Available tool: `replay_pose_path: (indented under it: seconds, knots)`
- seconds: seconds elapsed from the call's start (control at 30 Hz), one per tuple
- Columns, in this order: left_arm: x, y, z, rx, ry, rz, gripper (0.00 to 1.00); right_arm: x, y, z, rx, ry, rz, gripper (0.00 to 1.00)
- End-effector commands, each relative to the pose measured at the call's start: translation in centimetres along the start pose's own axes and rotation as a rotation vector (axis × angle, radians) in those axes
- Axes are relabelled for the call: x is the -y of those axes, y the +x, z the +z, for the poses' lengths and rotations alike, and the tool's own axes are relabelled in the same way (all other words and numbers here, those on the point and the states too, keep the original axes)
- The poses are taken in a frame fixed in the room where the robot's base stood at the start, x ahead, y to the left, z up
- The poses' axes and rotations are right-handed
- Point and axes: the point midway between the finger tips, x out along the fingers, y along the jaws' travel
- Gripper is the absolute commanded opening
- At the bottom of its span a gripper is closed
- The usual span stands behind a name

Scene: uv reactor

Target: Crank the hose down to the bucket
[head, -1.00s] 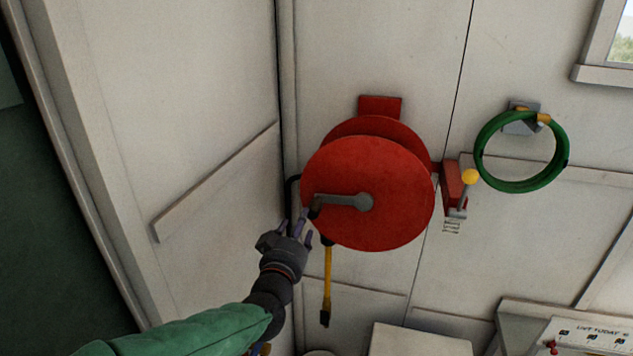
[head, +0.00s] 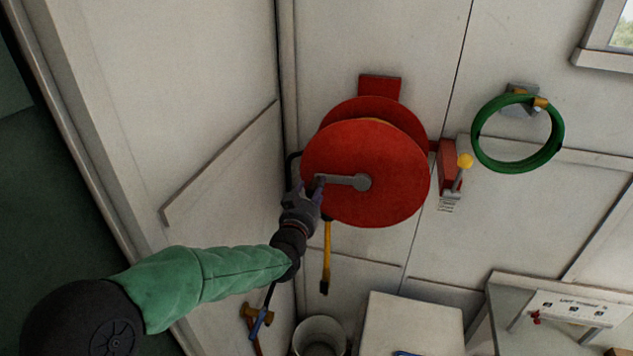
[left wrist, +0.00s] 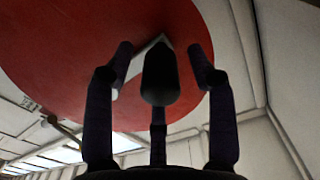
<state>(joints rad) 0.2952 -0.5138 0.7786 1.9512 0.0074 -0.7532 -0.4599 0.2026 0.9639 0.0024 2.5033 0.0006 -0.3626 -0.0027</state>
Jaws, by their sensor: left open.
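The red hose reel (head: 385,170) is mounted on the wall, with a grey crank (head: 345,180) pointing left across its face. My left gripper (head: 314,188) is at the crank's outer end, and its fingers hide most of the handle. In the left wrist view, the dark crank handle (left wrist: 160,78) stands between the open fingers of the gripper (left wrist: 163,52). The yellow hose (head: 326,252) hangs below the reel with a dark nozzle at its end. The grey bucket (head: 299,340) stands below it, partly cut off. My right gripper is out of view.
A red bracket with a yellow-knobbed lever (head: 464,161) is right of the reel. A green hose ring (head: 477,130) hangs further right. A white box (head: 415,325) stands beside the bucket. A wall corner with a raised rail (head: 220,165) is close on the left.

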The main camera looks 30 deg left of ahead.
Motion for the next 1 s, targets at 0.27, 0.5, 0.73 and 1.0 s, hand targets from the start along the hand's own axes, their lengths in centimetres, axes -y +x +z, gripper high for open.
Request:
replay_pose_path:
  seconds: [0.27, 0.5, 0.73, 1.0]
  knots:
    - [0.0, 2.7, 0.0, 0.002, 0.0, 0.001, 0.56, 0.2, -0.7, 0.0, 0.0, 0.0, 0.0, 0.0]
    - [0.0, 3.2, 0.0, 0.001, 0.0, 0.0, 0.56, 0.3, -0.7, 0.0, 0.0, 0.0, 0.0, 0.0]
    - [0.0, 3.2, 0.0, 0.0, 0.0, 0.0, 0.42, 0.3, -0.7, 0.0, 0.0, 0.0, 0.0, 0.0]
    - [0.0, 3.2, 0.1, 0.002, 0.0, 0.0, 0.0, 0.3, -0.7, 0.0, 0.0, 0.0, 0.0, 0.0]
